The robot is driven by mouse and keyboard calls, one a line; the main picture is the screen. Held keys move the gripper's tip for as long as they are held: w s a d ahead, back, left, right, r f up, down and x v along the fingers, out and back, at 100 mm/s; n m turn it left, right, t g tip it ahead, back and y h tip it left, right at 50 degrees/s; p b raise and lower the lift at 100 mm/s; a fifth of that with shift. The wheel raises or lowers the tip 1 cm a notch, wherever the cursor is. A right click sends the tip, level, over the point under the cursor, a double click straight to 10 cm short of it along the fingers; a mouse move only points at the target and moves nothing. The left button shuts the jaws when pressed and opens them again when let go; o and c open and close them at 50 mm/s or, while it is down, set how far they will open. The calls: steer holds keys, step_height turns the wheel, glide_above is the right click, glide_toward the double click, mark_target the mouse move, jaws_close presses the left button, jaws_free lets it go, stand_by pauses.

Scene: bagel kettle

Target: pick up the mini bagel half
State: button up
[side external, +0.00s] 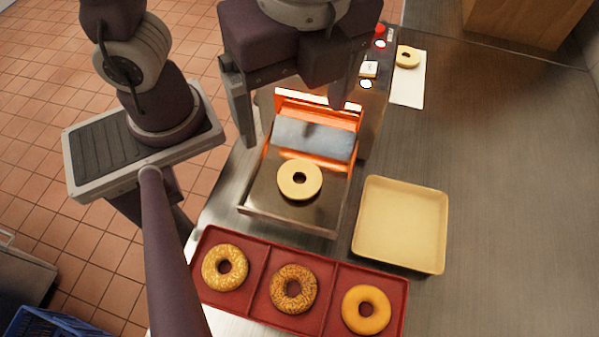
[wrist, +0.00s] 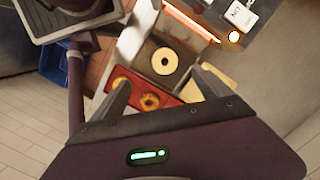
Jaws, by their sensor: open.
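A small pale ring, a mini bagel half (side external: 407,57), lies on a white paper sheet (side external: 408,88) at the upper right, beyond the toaster. A larger-looking pale bagel half (side external: 300,180) lies flat on the toaster's metal tray, below the glowing opening; it also shows in the wrist view (wrist: 165,61). My gripper (side external: 293,125) is open and empty, above the toaster, left of the paper sheet. Its two fingers stand wide apart in the wrist view (wrist: 160,78). The small ring on the paper is not visible in the wrist view.
The toaster (side external: 313,140) glows orange inside, with a red button (side external: 380,30) on its control box. A red divided tray (side external: 252,290) holds three whole bagels in front. An empty beige square tray (side external: 402,225) sits at right.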

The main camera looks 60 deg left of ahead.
mark_target(299, 182)
steer(key=f, duration=1)
steer(key=w+f, duration=0.1)
steer(key=f, duration=0.4)
steer(key=shift+a, duration=0.2)
steer(key=shift+r, duration=0.1)
steer(key=c, duration=1.6)
steer(key=shift+o, duration=0.2)
step_height(299, 182, up, 10)
